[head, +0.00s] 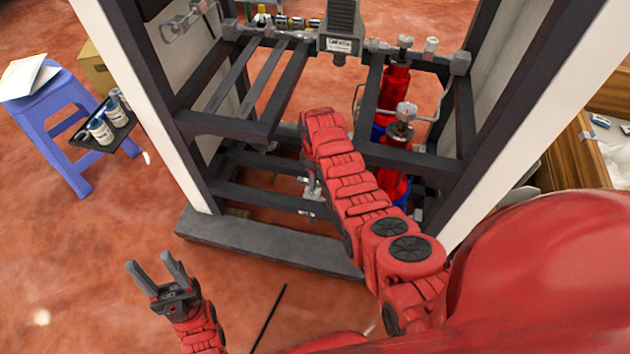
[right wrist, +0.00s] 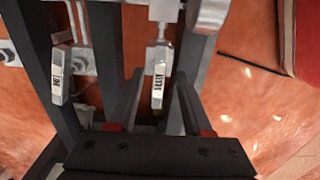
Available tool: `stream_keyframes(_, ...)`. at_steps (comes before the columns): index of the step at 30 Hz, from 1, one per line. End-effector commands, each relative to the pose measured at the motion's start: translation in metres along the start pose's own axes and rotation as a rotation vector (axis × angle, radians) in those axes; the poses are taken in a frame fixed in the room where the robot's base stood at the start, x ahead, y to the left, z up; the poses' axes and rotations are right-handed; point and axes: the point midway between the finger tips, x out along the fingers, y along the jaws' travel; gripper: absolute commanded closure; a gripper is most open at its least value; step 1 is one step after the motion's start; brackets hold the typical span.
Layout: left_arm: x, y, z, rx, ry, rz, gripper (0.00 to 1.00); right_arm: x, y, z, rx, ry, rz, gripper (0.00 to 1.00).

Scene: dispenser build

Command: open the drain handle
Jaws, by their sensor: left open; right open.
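Two pale metal valve handles with small dark labels show in the right wrist view. One handle (right wrist: 160,73) hangs between the spread fingers of my right gripper (right wrist: 158,88); the other handle (right wrist: 58,75) is to the left, outside the fingers. The labels are too blurred to read surely, so I cannot tell which is the drain handle. My right gripper is open, and no clear contact with the handle shows. In the head view my right arm hides most of this gripper, with some valve metal (head: 312,192) beside it. My left gripper (head: 160,275) is open and empty, above the floor.
The dark frame's base beam (head: 260,243) runs along the floor. Red cylinders (head: 394,92) stand inside the frame at right. A blue stool (head: 62,110) and a dark tray (head: 120,135) with small jars are at left. Open floor lies front left.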

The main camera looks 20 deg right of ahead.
Motion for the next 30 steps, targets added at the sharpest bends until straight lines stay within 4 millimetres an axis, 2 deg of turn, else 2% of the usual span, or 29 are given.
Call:
stream_keyframes(4,-0.0031,0.0001,0.0006,0.0,0.0,0.0,0.5,0.0092,0.0006,-0.0004,0.0,0.001,0.002,0.5)
stream_keyframes(13,-0.0029,0.0001,0.0005,0.0,0.0,0.0,0.5,0.0103,0.0009,-0.0006,0.0,0.002,0.004,0.5)
stream_keyframes(14,-0.003,0.0001,0.0005,0.0,0.0,0.0,0.5,0.0103,0.0009,-0.0006,0.0,0.002,0.003,0.54)
stream_keyframes(21,-0.003,0.0001,0.0005,0.0,0.0,0.0,0.5,0.0102,0.0009,-0.0006,0.0,0.002,0.003,0.97)
stream_keyframes(22,-0.003,0.0001,0.0005,0.0,0.0,0.0,0.5,0.0102,0.0009,-0.0006,0.0,0.002,0.003,1.0)
stream_keyframes(30,-0.0029,0.0001,0.0005,0.0,0.0,0.0,0.5,0.01,0.0009,-0.0006,-0.001,0.002,0.003,1.0)
